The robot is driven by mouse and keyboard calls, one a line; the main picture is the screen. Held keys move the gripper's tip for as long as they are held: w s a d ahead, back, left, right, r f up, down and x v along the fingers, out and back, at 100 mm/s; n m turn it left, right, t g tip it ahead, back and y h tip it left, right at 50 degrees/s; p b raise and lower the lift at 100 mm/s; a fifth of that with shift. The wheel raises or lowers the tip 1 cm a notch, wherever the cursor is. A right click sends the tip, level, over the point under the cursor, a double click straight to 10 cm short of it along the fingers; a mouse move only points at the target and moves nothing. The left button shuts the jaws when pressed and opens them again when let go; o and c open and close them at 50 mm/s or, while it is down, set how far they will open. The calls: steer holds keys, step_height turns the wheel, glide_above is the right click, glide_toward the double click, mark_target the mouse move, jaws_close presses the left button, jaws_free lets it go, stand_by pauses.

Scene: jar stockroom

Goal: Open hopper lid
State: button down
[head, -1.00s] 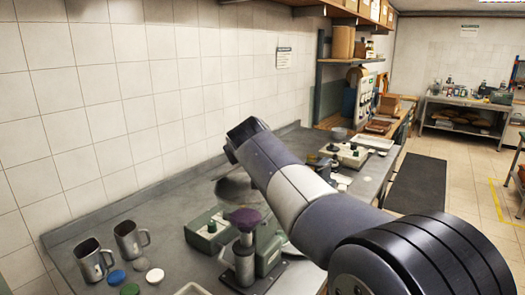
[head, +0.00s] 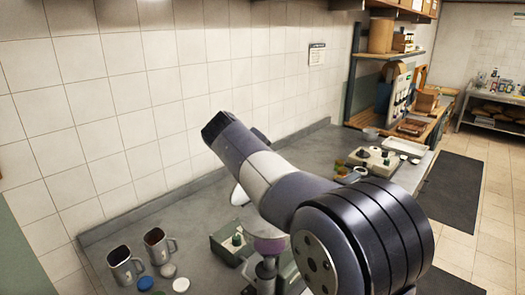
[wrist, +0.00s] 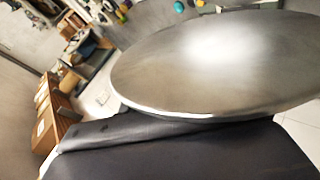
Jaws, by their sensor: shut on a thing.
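A large round metal disc, which looks like the hopper lid (wrist: 215,62), fills much of the wrist view, close to the camera. It is tilted, with its bright rim towards me. In the head view a small pale piece, probably the same lid (head: 239,195), shows beside my arm. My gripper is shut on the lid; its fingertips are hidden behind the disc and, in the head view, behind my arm. A purple-topped grey device (head: 268,246), perhaps the hopper, stands on the counter below my arm, partly covered by it.
Two metal mugs (head: 124,266) and several coloured caps (head: 167,270) are at the front left of the counter (head: 195,200). A green-grey box with a knob (head: 231,245) stands beside the purple-topped device. Another knobbed unit (head: 374,160) is farther back. The tiled wall bounds the left side.

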steer(key=shift+w+a+f+n+g+h, duration=0.2)
steer(key=shift+w+a+n+g+h, duration=0.45)
steer(key=shift+w+a, duration=0.3)
steer(key=shift+w+a+f+n+g+h, duration=0.15)
steer(key=shift+w+a+n+g+h, duration=0.3)
steer(key=shift+w+a+g+h, duration=0.35)
steer(key=shift+w+a, duration=0.1)
steer(key=c, duration=1.1)
jaws_free()
steer(key=shift+o, duration=0.2)
